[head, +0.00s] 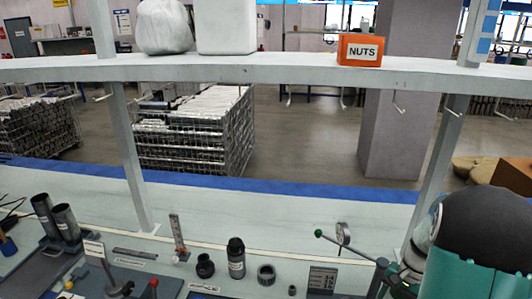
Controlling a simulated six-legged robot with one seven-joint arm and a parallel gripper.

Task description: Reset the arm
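My arm shows at the lower right as a large dark rounded link with teal parts, close to the camera. My gripper's fingers do not show in this view, so I cannot see whether they hold anything. The arm covers the right end of the bench (270,212). A lever with a green ball end (319,233) and a round dial gauge (343,234) stand just left of the arm.
Two dark tubes (66,222) stand in a holder at the left. A black bottle (236,257), a dark ring (266,274) and a dark round fitting (205,266) stand mid-bench. A shelf (270,68) with an orange NUTS box (359,50) crosses above. The bench's rear strip is mostly clear.

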